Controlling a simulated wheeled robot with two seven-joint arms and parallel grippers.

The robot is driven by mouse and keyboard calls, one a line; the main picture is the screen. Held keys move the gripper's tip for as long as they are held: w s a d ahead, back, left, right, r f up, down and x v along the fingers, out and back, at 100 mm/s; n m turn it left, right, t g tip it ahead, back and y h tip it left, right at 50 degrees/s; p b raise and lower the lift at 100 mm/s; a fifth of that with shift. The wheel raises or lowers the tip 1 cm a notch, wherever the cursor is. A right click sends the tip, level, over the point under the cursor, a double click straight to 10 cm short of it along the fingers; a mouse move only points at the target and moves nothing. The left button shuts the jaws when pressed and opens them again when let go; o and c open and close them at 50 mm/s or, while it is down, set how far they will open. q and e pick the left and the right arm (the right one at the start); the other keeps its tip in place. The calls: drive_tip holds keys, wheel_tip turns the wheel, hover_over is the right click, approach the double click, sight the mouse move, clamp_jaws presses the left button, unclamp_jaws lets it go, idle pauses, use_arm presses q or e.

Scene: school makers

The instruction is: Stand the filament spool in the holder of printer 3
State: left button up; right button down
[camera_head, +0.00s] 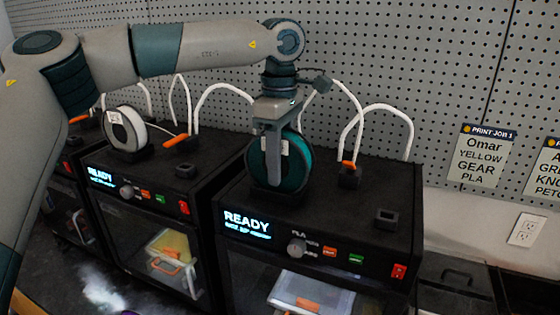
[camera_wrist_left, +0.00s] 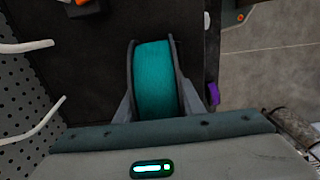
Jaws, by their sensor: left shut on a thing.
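The filament spool (camera_head: 298,164) is teal with dark flanges and stands upright at the top of the right-hand READY printer (camera_head: 330,215). My left gripper (camera_head: 274,172) comes down on it from above, shut on it, with one finger across its near face. In the left wrist view the teal spool (camera_wrist_left: 154,80) sits between the two dark fingers. The spool's lower edge is at the printer's top; the holder under it is mostly hidden, so I cannot tell whether the spool is seated. My right gripper is not in view.
A white spool (camera_head: 124,130) stands on the printer to the left (camera_head: 165,185). White tubes (camera_head: 361,122) with orange ends arch above the printers. A small black block (camera_head: 387,218) sits on the right printer's top. A pegboard wall (camera_head: 420,60) with job cards (camera_head: 482,157) stands behind.

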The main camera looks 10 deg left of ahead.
use_arm(q)
drive_tip(key=shift+f, duration=0.15)
drive_tip(key=o, duration=1.3)
